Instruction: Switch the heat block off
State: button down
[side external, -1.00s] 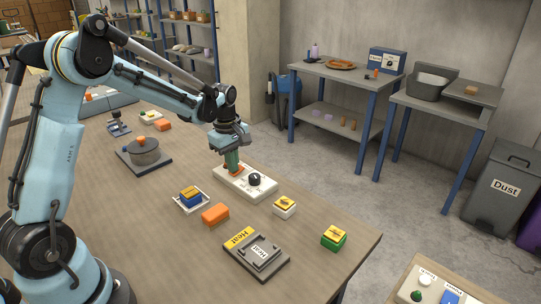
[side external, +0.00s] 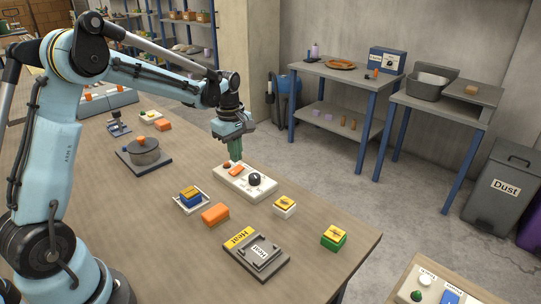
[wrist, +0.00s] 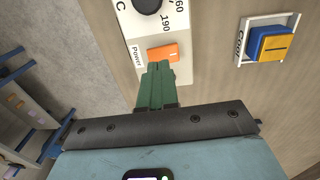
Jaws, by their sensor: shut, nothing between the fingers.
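The white control box (side external: 262,190) has a black dial (side external: 254,179), an orange switch (side external: 236,170) and a small red-orange spot (side external: 227,165) at its far end. In the wrist view the orange switch (wrist: 164,53) sits beside the word "Power", below the dial (wrist: 146,5). My gripper (side external: 235,159) has its green fingers shut and empty, pointing down just above the switch end of the box. In the wrist view the fingertips (wrist: 158,66) appear close to the switch. Which way the switch is tipped is unclear. A dark grey plate labelled "Heat" (side external: 280,266) lies nearer the front.
A blue and yellow block in a white holder (side external: 177,206), an orange block (side external: 215,213), a yellow-topped white block (side external: 285,208) and a yellow-green block (side external: 334,238) stand around the box. A grey pot (side external: 143,151) is farther left. The right table edge has free room.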

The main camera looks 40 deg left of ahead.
aim_at(234, 171)
notch_tip(234, 171, up, 11)
jog(key=s, duration=0.1)
jog(key=shift+r, duration=0.2)
jog(key=shift+s, duration=0.1)
